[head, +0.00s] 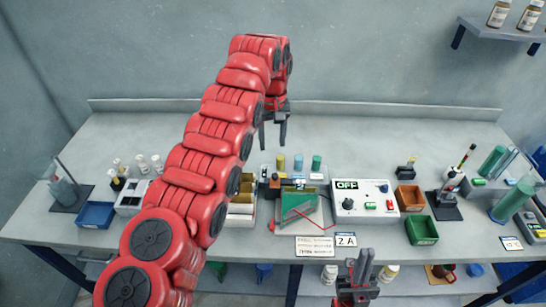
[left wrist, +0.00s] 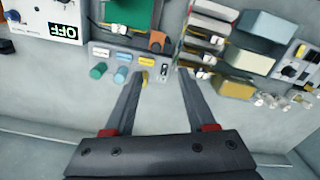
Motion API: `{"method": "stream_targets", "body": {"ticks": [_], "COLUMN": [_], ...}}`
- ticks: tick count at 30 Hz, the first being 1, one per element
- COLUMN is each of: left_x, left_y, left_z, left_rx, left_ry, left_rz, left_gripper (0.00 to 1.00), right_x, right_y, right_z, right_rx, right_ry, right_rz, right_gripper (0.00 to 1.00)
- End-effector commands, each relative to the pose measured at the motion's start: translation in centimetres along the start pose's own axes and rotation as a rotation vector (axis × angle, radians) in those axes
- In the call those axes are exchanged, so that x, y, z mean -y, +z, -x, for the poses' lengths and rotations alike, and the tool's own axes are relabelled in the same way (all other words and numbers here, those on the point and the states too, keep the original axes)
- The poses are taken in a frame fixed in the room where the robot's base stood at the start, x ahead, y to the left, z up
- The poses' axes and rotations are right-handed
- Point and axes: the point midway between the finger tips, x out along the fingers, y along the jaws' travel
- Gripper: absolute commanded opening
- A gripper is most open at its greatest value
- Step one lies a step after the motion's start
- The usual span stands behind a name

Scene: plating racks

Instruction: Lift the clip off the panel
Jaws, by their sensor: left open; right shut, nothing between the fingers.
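The green panel (head: 300,204) stands in the tray area at the middle of the bench; it also shows at the top of the left wrist view (left wrist: 130,12). A small orange-and-black piece (head: 275,183) sits at its back left edge and also shows in the left wrist view (left wrist: 157,40); I cannot tell for sure that this is the clip. My left gripper (head: 273,140) is open and empty, pointing down behind the panel, apart from it; its fingers show in the left wrist view (left wrist: 162,77). My right gripper (head: 359,258) is shut and empty in front of the bench edge.
A power box (head: 362,198) reading OFF stands right of the panel. Several coloured cylinders (head: 298,162) stand in a row behind it. A blue bin (head: 95,214), an orange bin (head: 409,197) and a green bin (head: 421,230) flank the area. The bench's back strip is clear.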

Motion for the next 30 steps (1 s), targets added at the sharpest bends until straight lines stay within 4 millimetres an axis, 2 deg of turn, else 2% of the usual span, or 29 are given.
{"method": "stream_targets", "body": {"ticks": [4, 6, 9, 30], "left_x": [0.0, -0.1, 0.0, 0.1], "left_y": [0.2, 0.2, 0.1, 0.1], "left_z": [1.4, 3.2, 3.9, 4.2], "left_rx": [-0.001, -0.001, 0.000, 0.001], "left_ry": [0.006, 0.005, 0.005, 0.004], "left_rz": [0.000, -0.002, 0.000, 0.001], "left_gripper": [0.56, 0.56, 0.56, 0.56], "right_x": [0.0, 0.0, -0.1, -0.1], "right_y": [0.1, -0.2, -0.2, -0.3], "right_z": [0.7, -0.9, -1.5, -1.7], "right_rx": [0.000, 0.000, 0.000, 0.000], "right_ry": [0.000, 0.000, 0.000, 0.000], "right_rz": [0.000, 0.000, 0.000, 0.000], "right_gripper": [0.00, 0.00, 0.00, 0.00]}}
